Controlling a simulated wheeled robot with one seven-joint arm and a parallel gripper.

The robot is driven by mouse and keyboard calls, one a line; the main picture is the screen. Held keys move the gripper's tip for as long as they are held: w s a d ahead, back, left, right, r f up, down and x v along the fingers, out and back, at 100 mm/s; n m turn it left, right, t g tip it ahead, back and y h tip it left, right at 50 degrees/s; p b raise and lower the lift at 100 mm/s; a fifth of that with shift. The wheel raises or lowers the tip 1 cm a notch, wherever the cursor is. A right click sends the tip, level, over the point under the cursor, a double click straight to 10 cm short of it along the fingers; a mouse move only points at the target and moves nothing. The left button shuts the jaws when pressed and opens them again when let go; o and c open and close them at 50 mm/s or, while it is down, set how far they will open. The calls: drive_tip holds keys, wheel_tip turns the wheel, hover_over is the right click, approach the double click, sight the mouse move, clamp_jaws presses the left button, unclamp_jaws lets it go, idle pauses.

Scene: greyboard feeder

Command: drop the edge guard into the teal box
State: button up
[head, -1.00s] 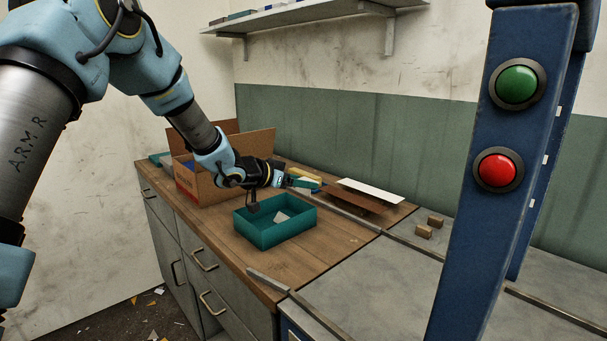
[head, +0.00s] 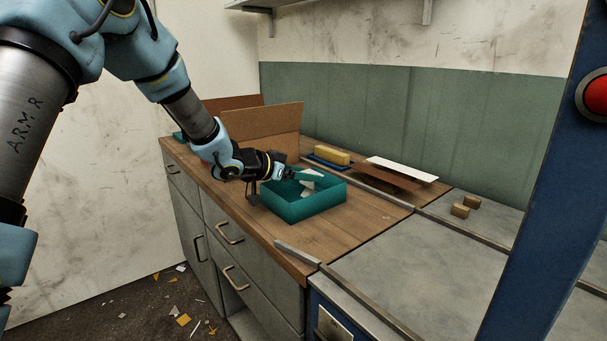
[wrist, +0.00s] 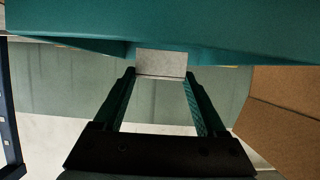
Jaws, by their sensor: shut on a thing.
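The teal box (head: 303,211) stands open-topped on the wooden bench. My gripper (head: 312,177) is over the box, its fingers reaching across the opening from the left. It is shut on a pale grey piece, the edge guard (wrist: 160,63), which shows between the fingertips in the wrist view. A teal wall of the box (wrist: 220,28) fills the top of that view. A pale piece (head: 307,189) also shows within the box opening in the head view; whether it lies on the floor of the box is unclear.
An open cardboard box (head: 262,122) stands behind my wrist. A yellow block on a blue tray (head: 327,161) and white and brown sheets (head: 402,169) lie behind the teal box. Small wooden blocks (head: 460,210) sit at right. A blue post (head: 545,190) stands in the right foreground.

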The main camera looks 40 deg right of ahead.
drive_tip(key=shift+f, duration=0.15)
drive_tip(key=o, duration=1.2)
drive_tip(key=shift+o, duration=0.2)
drive_tip(key=v, duration=1)
drive_tip(key=shift+a, duration=0.4)
